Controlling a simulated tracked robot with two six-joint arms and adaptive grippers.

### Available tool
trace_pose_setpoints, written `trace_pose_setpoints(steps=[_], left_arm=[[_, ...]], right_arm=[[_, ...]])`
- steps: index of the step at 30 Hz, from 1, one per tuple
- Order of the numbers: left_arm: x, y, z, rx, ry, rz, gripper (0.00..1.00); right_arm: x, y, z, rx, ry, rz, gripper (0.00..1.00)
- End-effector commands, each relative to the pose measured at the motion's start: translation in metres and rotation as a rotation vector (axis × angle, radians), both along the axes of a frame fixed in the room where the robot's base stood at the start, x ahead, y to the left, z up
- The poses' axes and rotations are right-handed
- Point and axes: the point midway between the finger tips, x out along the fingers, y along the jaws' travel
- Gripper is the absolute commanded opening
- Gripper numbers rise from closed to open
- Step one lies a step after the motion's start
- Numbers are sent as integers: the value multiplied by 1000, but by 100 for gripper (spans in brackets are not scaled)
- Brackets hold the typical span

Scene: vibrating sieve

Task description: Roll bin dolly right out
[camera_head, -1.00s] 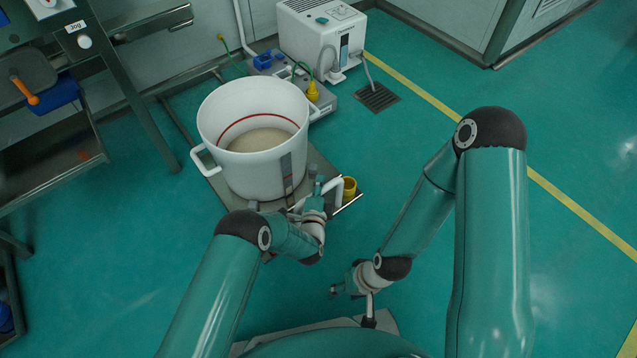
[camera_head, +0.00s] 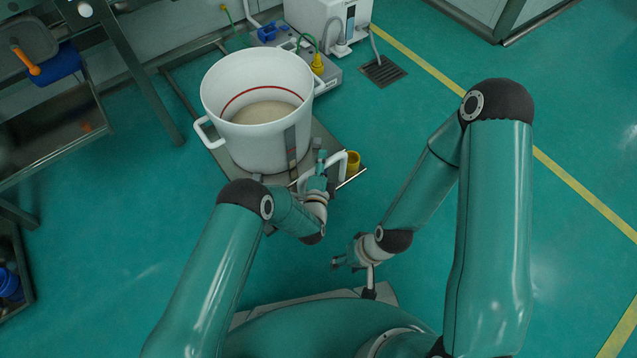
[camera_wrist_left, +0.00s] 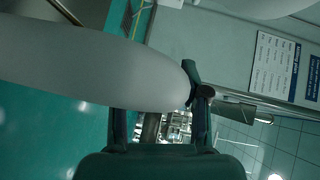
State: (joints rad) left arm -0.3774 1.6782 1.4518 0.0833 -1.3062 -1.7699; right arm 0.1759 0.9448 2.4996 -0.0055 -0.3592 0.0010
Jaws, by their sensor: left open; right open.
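The white bin (camera_head: 257,125) with pale material inside stands upright on a grey dolly (camera_head: 321,134), left of centre in the head view. A white handle (camera_head: 342,160) stands at the dolly's near right side. My left gripper (camera_head: 319,163) is open close beside this handle. In the left wrist view a pale rounded bar (camera_wrist_left: 100,72) crosses in front of the open left fingers (camera_wrist_left: 158,115); I cannot tell whether they touch it. My right gripper (camera_head: 336,264) is open and empty, lower in the head view, apart from the dolly.
A yellow cup (camera_head: 352,162) is beside the handle. A white machine (camera_head: 330,22) and a yellow fitting (camera_head: 317,65) are behind the bin. A metal bench (camera_head: 50,140) stands at left. The green floor right of the dolly is clear, with a drain grate (camera_head: 383,70) and yellow line.

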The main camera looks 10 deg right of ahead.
Motion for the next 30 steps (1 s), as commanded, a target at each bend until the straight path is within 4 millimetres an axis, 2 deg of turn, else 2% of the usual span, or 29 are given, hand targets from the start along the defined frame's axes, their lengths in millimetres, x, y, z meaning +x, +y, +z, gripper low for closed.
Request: trace_pose_setpoints(steps=[9, 15, 21, 30], left_arm=[[-54, 20, 6, 1, 6, -2, 46], [-82, 31, 10, 1, 4, 2, 46], [-93, 36, 12, 1, 3, 3, 46], [-94, 36, 12, -1, 3, 3, 46]], right_arm=[[0, 0, 0, 0, 0, 0, 53], [0, 0, 0, 0, 0, 0, 53], [0, 0, 0, 0, 0, 0, 53], [0, 0, -1, 0, 0, 0, 53]])
